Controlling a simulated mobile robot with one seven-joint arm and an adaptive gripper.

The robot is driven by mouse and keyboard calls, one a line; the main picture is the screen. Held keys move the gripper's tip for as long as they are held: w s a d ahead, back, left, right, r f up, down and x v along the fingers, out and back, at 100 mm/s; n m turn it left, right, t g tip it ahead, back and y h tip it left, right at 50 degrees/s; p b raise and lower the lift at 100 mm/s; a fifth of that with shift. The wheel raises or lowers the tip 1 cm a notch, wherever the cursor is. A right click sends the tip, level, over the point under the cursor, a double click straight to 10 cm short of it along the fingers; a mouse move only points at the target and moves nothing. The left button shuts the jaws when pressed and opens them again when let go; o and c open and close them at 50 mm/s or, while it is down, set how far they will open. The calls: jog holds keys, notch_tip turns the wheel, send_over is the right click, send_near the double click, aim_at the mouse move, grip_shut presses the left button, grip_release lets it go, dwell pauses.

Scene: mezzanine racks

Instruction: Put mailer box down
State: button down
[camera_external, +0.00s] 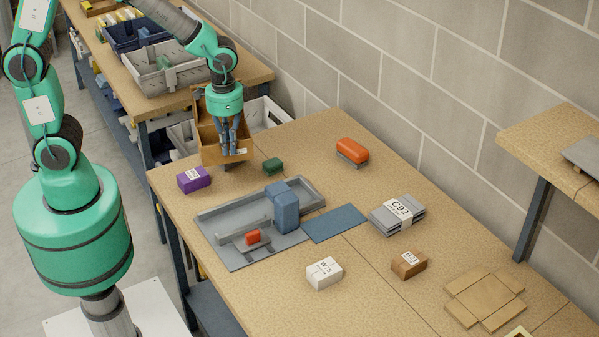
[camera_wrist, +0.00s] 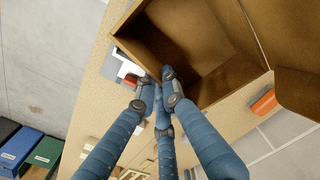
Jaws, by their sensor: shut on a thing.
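The mailer box is a brown cardboard box (camera_external: 209,148) with its lid open, at the far left corner of the near workbench. My gripper (camera_external: 233,150) points down at it and is shut on one of its walls. In the wrist view the open box (camera_wrist: 205,62) fills the upper middle, its inside looks empty, and my blue fingers (camera_wrist: 160,88) meet at its near edge. I cannot tell whether the box's underside touches the bench or hangs just above it.
A purple box (camera_external: 194,179), a green block (camera_external: 272,165) and an orange-topped item (camera_external: 352,150) stand near the box. A grey tray fixture (camera_external: 222,222) and a blue mat (camera_external: 334,223) lie mid-bench (camera_external: 290,312). A grey bundle (camera_external: 397,214) and white box (camera_external: 323,273) stand farther forward. A block wall (camera_external: 400,80) runs behind.

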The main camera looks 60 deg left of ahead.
jog(key=w+a+f+m+p, duration=0.2)
jog(key=w+a+m+p, duration=0.1)
jog(key=w+a, duration=0.8)
jog(key=w+a+f+m+p, duration=0.1)
jog(key=w+a+m+p, duration=0.15)
jog(key=w+a, duration=0.9)
jog(key=w+d+f, duration=0.2)
jog(key=f, duration=0.4)
jog(key=w+d+f, duration=0.2)
jog(key=f, duration=0.3)
jog(key=shift+w+f, duration=0.35)
jog(key=shift+m, duration=0.25)
jog(key=w+f, duration=0.1)
jog(key=w, duration=1.5)
jog(key=shift+a+f+p, duration=0.25)
jog(key=shift+a+p, duration=0.1)
jog(key=shift+f, duration=0.1)
jog(key=shift+f, duration=1.65)
jog(key=shift+f, duration=0.2)
